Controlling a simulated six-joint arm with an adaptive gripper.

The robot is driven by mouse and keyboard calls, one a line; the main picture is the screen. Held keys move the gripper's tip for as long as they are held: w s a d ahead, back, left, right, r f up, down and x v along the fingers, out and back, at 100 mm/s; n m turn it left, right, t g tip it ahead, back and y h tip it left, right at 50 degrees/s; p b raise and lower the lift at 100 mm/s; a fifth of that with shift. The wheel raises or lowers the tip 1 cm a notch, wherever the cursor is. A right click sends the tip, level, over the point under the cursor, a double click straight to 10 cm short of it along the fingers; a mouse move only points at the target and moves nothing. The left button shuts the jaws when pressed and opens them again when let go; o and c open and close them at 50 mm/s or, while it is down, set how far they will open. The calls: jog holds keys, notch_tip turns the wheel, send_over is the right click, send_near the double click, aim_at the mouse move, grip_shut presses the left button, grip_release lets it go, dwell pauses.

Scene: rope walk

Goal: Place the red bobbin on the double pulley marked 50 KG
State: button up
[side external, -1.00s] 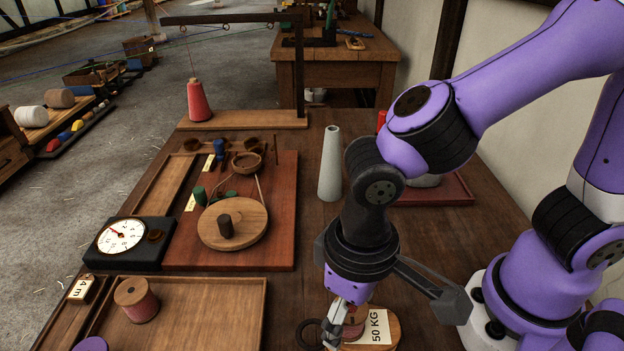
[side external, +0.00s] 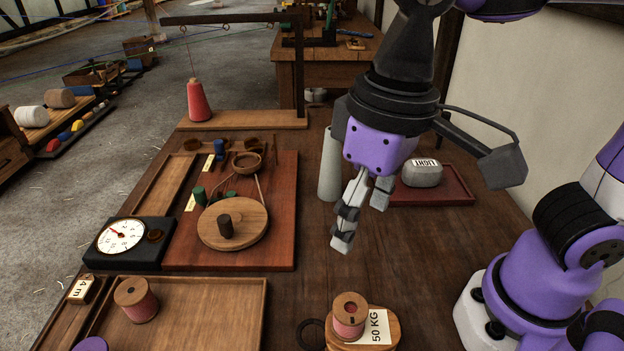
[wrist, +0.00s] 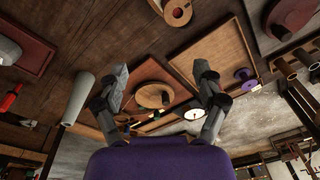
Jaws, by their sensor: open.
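A red bobbin (side external: 348,318) with wooden ends sits upright on the wooden double pulley (side external: 388,338) at the front edge of the bench. The pulley carries a white label reading 50 KG (side external: 376,327). The bobbin also shows at the top of the wrist view (wrist: 179,11). My gripper (side external: 362,222) is open and empty, above and behind the bobbin, clear of it. Its spread fingers also show in the wrist view (wrist: 161,74). Another pinkish-red bobbin (side external: 136,300) stands in the wooden tray (side external: 215,308) at the front left.
A dark ring (side external: 312,335) lies beside the pulley. A grey cone (side external: 330,165) stands behind my gripper. A grey weight marked LIGHT (side external: 422,174) sits on a red tray (side external: 462,196). A reddish board (side external: 270,250) with a round wooden disc and a dial scale (side external: 125,238) are at left.

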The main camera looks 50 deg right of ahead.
jog(key=w+d+t, duration=0.1)
jog(key=d+t, duration=0.1)
jog(key=d, duration=0.5)
jog(key=w+d+f+m+t, duration=0.1)
jog(key=d+t, duration=0.1)
jog(key=d, duration=0.5)
jog(key=shift+w+d+f+t+h, duration=0.2)
jog(key=shift+w+f+t+h, duration=0.1)
jog(key=shift+w+t, duration=0.1)
